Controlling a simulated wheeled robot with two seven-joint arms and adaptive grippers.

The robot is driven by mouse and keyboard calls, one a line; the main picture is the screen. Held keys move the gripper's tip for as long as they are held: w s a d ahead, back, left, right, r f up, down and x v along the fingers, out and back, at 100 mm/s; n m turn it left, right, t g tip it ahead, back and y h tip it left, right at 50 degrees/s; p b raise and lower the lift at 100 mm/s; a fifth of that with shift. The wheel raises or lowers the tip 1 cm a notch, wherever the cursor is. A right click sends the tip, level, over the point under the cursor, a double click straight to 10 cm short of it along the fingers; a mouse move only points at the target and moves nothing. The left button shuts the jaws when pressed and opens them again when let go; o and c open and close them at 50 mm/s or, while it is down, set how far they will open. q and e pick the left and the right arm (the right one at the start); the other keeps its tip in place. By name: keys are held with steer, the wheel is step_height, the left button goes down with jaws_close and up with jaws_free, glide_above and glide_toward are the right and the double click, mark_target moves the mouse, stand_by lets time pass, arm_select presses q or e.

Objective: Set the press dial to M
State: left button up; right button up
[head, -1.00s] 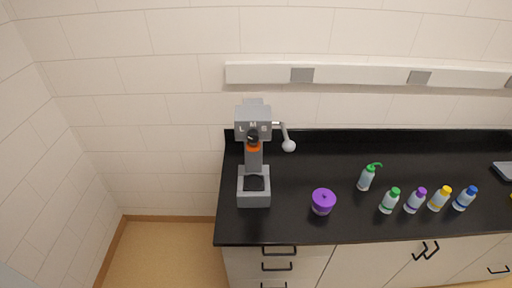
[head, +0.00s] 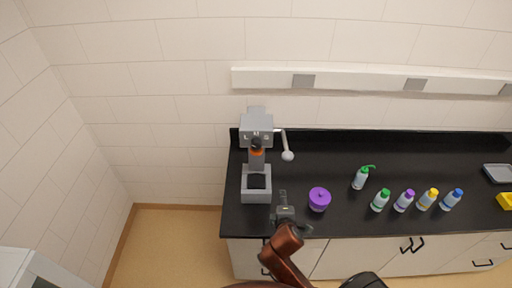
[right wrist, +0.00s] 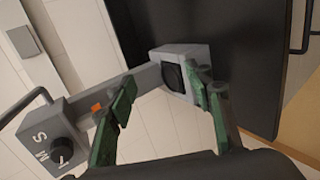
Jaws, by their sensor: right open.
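The grey press (head: 257,182) stands at the left end of the black counter. Its black dial (head: 256,143) is on the front of the press head, with letters L and S showing either side and M partly covered. In the right wrist view the dial (right wrist: 63,152) is at the lower left, beside the letters S and M; I cannot tell where its pointer aims. My right gripper (head: 285,208) is open and empty over the counter's front edge, right of the press base and below the dial. It also shows in the right wrist view (right wrist: 162,80), apart from the dial. My left gripper is out of view.
A purple lidded pot (head: 319,200) stands right of my right gripper. A green-topped spray bottle (head: 360,179) and several capped bottles (head: 403,201) stand further right. A lever with a pale knob (head: 288,155) sticks out right of the press. The counter behind the pot is clear.

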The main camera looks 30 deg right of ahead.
steer(key=w+a+r+n+t+h, duration=0.25)
steer(key=w+r+n, duration=0.3)
steer(key=r, duration=0.35)
steer(key=n+t, duration=0.3)
steer(key=n, duration=0.2)
glide_toward(256, 147)
steer(key=w, duration=0.1)
steer(key=shift+t, duration=0.25)
steer(key=p+x, duration=0.1)
steer(key=x, duration=0.6)
steer(key=shift+s+d+f+p, duration=0.1)
steer(key=shift+d+p, duration=0.2)
steer(key=shift+p, duration=0.05)
steer(key=shift+w+d+f, duration=0.1)
steer(key=shift+w+d, duration=0.2)
steer(key=shift+w, duration=0.2)
steer(key=shift+c, duration=0.4)
steer(key=c, duration=1.1)
